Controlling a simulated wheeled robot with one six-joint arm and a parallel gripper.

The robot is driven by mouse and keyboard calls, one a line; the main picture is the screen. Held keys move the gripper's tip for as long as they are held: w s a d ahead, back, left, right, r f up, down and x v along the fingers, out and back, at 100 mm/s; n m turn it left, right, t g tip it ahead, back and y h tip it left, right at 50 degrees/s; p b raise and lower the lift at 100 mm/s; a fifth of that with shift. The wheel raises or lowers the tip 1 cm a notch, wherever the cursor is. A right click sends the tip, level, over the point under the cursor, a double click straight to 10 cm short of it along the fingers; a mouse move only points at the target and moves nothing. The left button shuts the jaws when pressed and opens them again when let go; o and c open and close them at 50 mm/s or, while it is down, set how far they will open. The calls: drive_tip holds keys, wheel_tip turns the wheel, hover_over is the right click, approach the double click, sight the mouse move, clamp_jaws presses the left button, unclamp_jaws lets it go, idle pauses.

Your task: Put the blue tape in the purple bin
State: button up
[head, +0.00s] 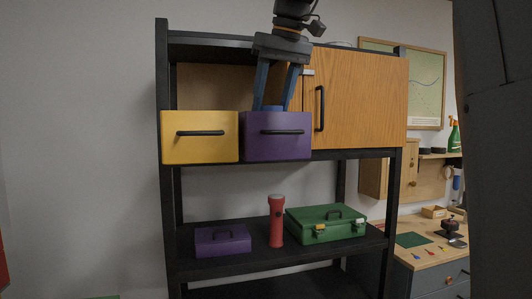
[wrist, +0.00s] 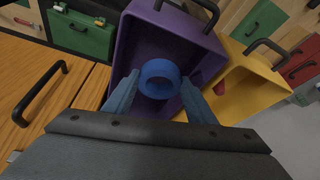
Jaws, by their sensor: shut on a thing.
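The blue tape (wrist: 158,80) is a ring-shaped roll seen between my fingertips in the wrist view. In the head view only a sliver of the tape (head: 272,107) shows above the bin's front edge. My gripper (head: 271,103) is shut on the tape, pointing down at the purple bin; it also shows in the wrist view (wrist: 160,88). The purple bin (head: 277,147) stands on the upper shelf, open at the top, with a black handle. In the wrist view the bin (wrist: 195,40) surrounds the tape from above. Exactly how deep the tape sits is unclear.
A yellow bin (head: 200,147) stands just left of the purple one. A wooden cabinet door (head: 360,100) with a black handle is close on the right. Below are a purple box (head: 222,241), a red flashlight (head: 276,222) and a green case (head: 326,219).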

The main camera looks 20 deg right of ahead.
wheel_tip(320, 180, down, 9)
drive_tip(key=shift+s+r+p, duration=0.1)
drive_tip(key=shift+p, duration=0.25)
idle(0.3)
drive_tip(key=o, duration=0.8)
drive_tip(key=v, duration=1.2)
drive_tip(key=shift+b, duration=0.4)
drive_tip(key=shift+s, duration=0.1)
